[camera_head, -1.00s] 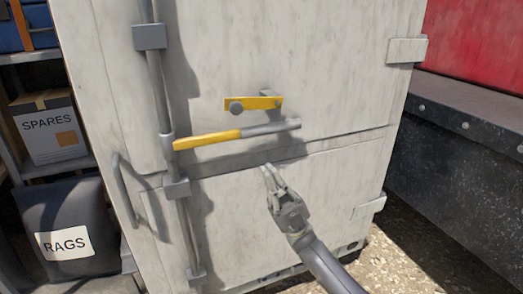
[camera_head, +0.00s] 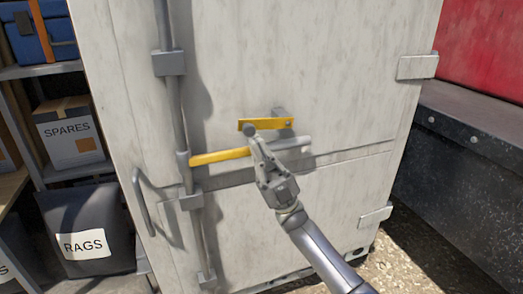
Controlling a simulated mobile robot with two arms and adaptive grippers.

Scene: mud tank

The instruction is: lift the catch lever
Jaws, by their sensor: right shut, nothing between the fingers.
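My right gripper (camera_head: 254,138) is shut and empty. The gripper covers the middle of the handle bar. My left gripper is not in view.
The pale door (camera_head: 330,60) carries a vertical rod (camera_head: 171,100) on the left and a curved grab handle (camera_head: 142,205). Shelves with a SPARES box (camera_head: 70,130) and a RAGS bag (camera_head: 88,225) stand left. A dark ledge (camera_head: 465,175) is at the right.

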